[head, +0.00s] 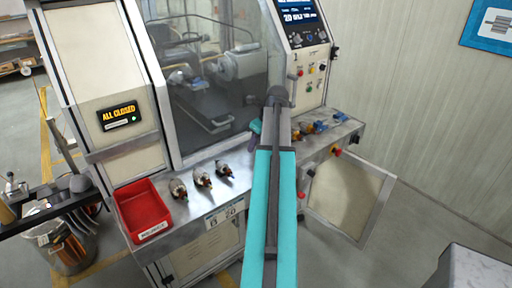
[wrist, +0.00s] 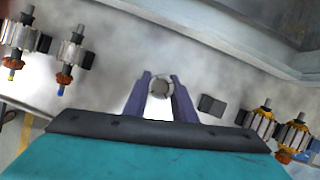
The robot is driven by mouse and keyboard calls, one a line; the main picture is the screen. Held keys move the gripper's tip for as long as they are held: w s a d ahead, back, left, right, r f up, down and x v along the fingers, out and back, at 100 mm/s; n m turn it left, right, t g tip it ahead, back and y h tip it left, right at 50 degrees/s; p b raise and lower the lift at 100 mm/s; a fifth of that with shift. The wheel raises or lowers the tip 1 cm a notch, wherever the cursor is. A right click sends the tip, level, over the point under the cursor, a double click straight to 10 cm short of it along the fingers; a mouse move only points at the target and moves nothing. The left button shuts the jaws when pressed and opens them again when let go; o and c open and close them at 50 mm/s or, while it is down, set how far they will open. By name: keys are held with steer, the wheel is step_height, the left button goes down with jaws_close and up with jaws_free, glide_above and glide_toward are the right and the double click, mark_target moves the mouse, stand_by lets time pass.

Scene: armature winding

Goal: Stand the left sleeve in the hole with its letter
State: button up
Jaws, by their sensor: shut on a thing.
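My gripper (wrist: 160,78) shows in the wrist view with its two purple fingers shut on a small round grey piece (wrist: 160,87), seen end on. A pale part shows below it between the fingers. I cannot tell whether this piece is a sleeve, and no letter on it can be read. In the head view my arm hides most of the gripper, which is over the machine's metal shelf (head: 155,210). No lettered hole can be made out in either view.
Several dark-wound armatures (head: 203,178) lie left on the shelf, beside a red bin (head: 142,208). Yellow-wound ones (wrist: 262,124) lie to the right, near a small dark block (wrist: 211,105). The machine window (head: 210,75) rises behind. A panel (head: 345,195) sticks out below right.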

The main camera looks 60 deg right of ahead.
steer(key=shift+f+p, duration=0.4)
steer(key=shift+f, duration=0.8)
steer(key=shift+f, duration=0.1)
steer(key=o, duration=1.1)
steer(key=shift+b+v, duration=1.45)
steer(key=shift+v, duration=4.7)
